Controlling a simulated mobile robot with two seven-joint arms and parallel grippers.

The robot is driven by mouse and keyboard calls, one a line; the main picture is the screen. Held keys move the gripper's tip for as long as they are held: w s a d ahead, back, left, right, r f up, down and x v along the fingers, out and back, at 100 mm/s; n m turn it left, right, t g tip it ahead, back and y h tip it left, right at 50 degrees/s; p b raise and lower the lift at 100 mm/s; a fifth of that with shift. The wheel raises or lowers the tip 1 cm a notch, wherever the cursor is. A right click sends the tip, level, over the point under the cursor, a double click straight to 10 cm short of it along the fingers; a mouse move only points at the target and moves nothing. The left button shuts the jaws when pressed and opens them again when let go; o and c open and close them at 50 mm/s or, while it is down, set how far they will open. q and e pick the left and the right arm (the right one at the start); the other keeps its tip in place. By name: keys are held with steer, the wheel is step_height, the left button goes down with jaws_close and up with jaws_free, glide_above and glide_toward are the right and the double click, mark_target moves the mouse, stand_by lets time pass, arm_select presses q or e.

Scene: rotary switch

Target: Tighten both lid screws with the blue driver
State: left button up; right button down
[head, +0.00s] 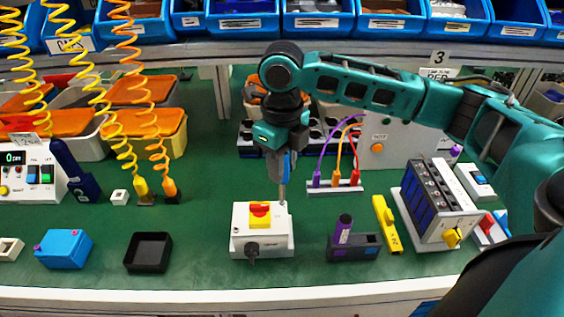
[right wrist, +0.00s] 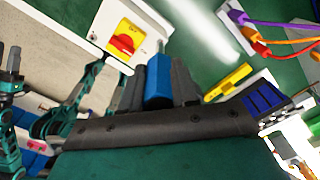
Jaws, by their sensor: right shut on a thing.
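The white switch box (head: 278,243) stands on the green bench, with a red and yellow rotary switch (head: 260,212) on its lid and a black fitting at its front. It also shows in the right wrist view (right wrist: 104,22). My right gripper (head: 287,152) is above the box's back right corner, shut on the blue driver (head: 290,165). The driver points down, its shaft ending at that lid corner; whether the tip touches a screw I cannot tell. The right wrist view shows the blue handle (right wrist: 158,82) between dark fingers. The lid screws are too small to make out. My left gripper is not seen.
A black tray (head: 148,252) and a blue box (head: 63,249) lie left. A dark block with a purple piece (head: 354,246), a yellow tool (head: 387,224) and a meter unit (head: 437,205) stand right. Coiled hoses (head: 150,110) hang left. Bench is clear beside the white box.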

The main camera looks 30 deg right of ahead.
steer(key=shift+f, duration=0.4)
stand_by(0.3)
steer(key=m, duration=0.7)
steer(key=shift+m, duration=0.5)
steer(key=m, duration=0.3)
steer(key=shift+f, duration=0.1)
steer(key=m, duration=0.5)
